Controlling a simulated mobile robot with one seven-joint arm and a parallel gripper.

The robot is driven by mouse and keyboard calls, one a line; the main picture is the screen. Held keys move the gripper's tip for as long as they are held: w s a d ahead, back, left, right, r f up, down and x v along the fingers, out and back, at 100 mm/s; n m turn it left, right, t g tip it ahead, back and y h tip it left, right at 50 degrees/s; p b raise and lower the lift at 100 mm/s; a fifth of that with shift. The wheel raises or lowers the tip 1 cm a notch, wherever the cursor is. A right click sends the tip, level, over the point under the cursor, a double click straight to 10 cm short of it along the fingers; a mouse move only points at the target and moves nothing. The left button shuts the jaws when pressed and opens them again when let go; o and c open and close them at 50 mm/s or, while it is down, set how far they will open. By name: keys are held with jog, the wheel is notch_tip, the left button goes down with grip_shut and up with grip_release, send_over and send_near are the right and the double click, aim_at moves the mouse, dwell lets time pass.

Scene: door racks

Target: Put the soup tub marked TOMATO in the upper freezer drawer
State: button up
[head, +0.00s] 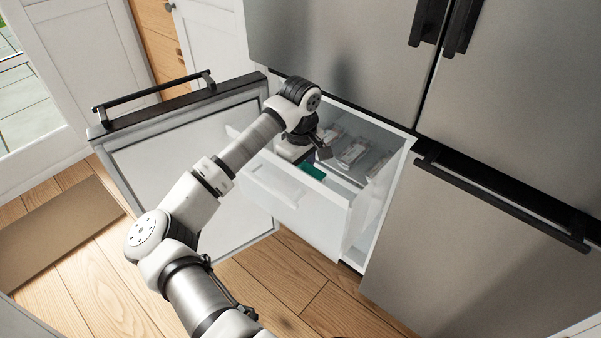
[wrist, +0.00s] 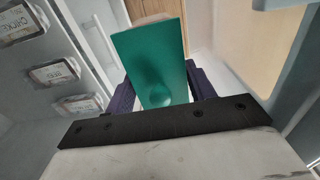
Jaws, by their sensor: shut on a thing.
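My gripper (wrist: 160,88) is shut on a green, flat-topped thing (wrist: 150,55), probably a tub seen from its lid; no label on it shows, so I cannot read TOMATO. Its green top also shows in the head view (head: 312,171), just behind the white front of the pulled-out freezer drawer (head: 290,195). My gripper is over the drawer opening in the head view, with its fingers mostly hidden. I cannot tell whether the green thing touches the drawer floor.
Several packs with labels (wrist: 62,72) lie in the freezer, at the left of the wrist view; one label seems to begin CHICKE. The freezer door (head: 185,150) stands open at the left. A closed steel door (head: 480,250) is at the right. Wood floor lies in front.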

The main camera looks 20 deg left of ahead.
jog(key=shift+f, duration=0.5)
jog(key=shift+f+b, duration=0.5)
jog(key=shift+b, duration=0.1)
jog(key=shift+f, duration=0.15)
jog(key=o, duration=1.4)
jog(key=shift+r, duration=0.2)
jog(key=shift+r+p, duration=0.3)
jog(key=shift+p, duration=0.1)
notch_tip(320, 180, up, 12)
jog(key=shift+r+p, duration=0.15)
jog(key=shift+p, duration=0.45)
